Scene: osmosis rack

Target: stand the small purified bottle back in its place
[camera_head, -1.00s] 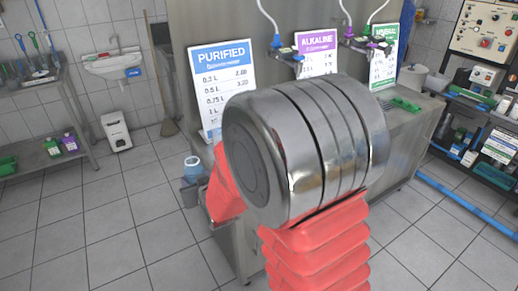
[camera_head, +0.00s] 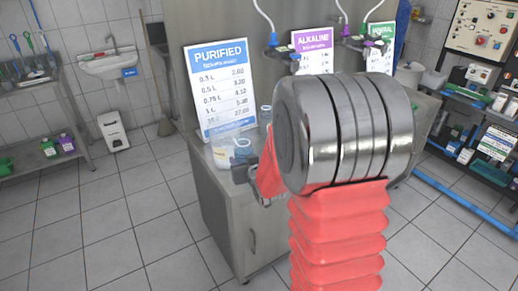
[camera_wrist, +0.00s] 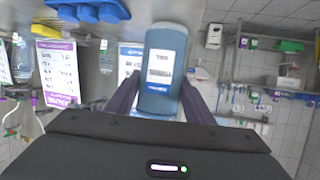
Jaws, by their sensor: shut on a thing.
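The small purified bottle (camera_wrist: 160,65), blue with a white label, is held between the dark fingers of my gripper (camera_wrist: 160,85) in the wrist view. In the head view my gripper (camera_head: 242,172) is at the counter's left front corner, partly hidden by my arm. The top of the held bottle (camera_head: 242,144) shows just above it. The PURIFIED sign (camera_head: 221,88) stands behind on the counter (camera_head: 226,200). I cannot tell whether the bottle touches the counter.
A clear container (camera_head: 222,155) stands close to the left of my gripper. A pale blue bottle (camera_head: 265,116) stands farther back, right of the PURIFIED sign. The ALKALINE sign (camera_head: 312,48) is to the right. Open floor (camera_head: 130,215) lies left of the counter.

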